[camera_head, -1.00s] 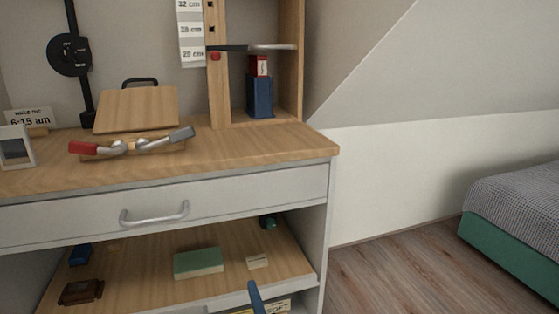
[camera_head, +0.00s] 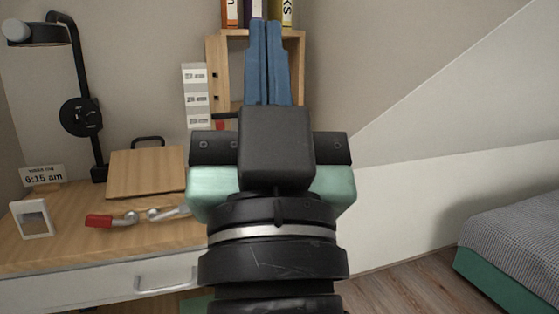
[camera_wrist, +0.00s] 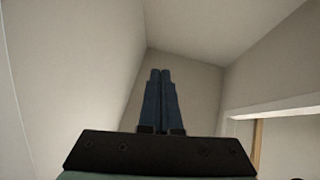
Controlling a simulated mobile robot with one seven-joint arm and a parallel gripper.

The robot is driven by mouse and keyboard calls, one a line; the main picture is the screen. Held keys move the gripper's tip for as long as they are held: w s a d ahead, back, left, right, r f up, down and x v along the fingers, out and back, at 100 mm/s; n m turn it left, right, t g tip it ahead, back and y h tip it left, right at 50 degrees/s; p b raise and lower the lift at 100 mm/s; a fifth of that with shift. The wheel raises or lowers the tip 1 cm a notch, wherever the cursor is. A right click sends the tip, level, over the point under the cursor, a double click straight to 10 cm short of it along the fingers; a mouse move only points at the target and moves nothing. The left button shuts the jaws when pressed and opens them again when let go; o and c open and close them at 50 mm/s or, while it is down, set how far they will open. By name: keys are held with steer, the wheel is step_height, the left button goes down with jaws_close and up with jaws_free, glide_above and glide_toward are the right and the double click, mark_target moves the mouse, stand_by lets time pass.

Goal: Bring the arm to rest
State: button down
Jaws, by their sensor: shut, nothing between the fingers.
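My gripper (camera_head: 266,30) stands upright in the middle of the head view, its two blue fingers pointing up and lying together. It is shut and empty, in front of the wooden wall shelf. In the wrist view my gripper (camera_wrist: 161,80) also shows its fingers side by side with nothing between them, against bare walls and ceiling. My arm hides the right part of the desk and much of the shelf's inside.
The wooden desk (camera_head: 60,245) holds a slanted wooden board (camera_head: 146,173), a red-ended metal tool (camera_head: 112,220), a small framed picture (camera_head: 33,219) and a black lamp (camera_head: 80,116). Books stand atop the wooden shelf (camera_head: 219,85). A bed (camera_head: 520,235) is at the right, with open floor (camera_head: 415,285) before it.

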steer(key=s+r+t+h+p, duration=0.1)
steer(key=s+r+p, duration=0.2)
steer(key=r+p, duration=3.5)
step_height(320, 180, up, 4)
steer(key=shift+s+d+f+h, duration=0.15)
steer(key=shift+d+f+h, duration=0.05)
steer(key=shift+d+h, duration=0.25)
